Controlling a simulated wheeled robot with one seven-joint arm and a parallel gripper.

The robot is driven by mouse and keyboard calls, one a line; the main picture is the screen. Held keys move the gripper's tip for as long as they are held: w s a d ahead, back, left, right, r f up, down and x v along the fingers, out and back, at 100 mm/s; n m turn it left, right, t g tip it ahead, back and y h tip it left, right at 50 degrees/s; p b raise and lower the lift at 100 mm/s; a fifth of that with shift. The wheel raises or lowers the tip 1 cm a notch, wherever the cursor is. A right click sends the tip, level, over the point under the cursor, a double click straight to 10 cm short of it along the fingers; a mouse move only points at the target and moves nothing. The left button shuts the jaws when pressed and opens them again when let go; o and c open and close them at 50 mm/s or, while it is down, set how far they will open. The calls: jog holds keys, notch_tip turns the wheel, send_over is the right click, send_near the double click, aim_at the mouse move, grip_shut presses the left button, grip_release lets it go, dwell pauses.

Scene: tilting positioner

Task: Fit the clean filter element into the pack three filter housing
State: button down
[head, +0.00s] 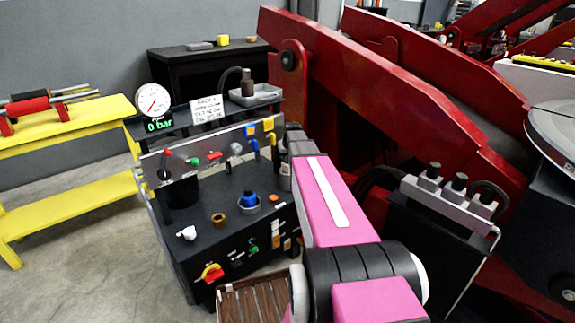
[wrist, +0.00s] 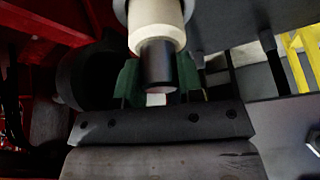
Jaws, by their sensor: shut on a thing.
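My gripper shows in the wrist view (wrist: 159,78) as two green fingers, with a cream cylinder (wrist: 157,25) with a black lower end between them. I take this cylinder for the clean filter element; the fingers are shut on it, though the contact is hard to see. Its upper end meets a grey round rim at the picture's top edge; I cannot tell whether it is inside it. In the head view my pink arm reaches to the right side of the pack three stand (head: 222,190), hiding the gripper and element. A white sign (head: 207,109) reads PACK 3. I cannot identify the housing for certain.
A gauge (head: 153,100) reads 0 bar. The stand's deck carries a blue-topped fitting (head: 249,199), a brass ring (head: 218,219) and several coloured valves. A red steel frame (head: 400,80) rises close behind my arm. A yellow bench (head: 65,125) is at left, with clear floor beside it.

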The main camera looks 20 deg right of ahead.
jog(key=shift+f, duration=2.05)
jog(key=c, duration=0.8)
grip_release()
jog(key=shift+o, duration=0.2)
jog(key=v, duration=1.2)
jog(key=s+a+f+g, duration=0.1)
jog(key=s+a+f, duration=0.3)
jog(key=s, duration=0.4)
jog(key=s+a+f+g, duration=0.2)
jog(key=s+a+f, duration=0.3)
jog(key=s, duration=0.3)
jog(key=s+a+f+g, duration=0.1)
jog(key=s+a+f, duration=0.4)
jog(key=s, duration=0.4)
jog(key=shift+a+f, duration=0.2)
jog(key=shift+a, duration=0.65)
jog(key=shift+s, duration=0.1)
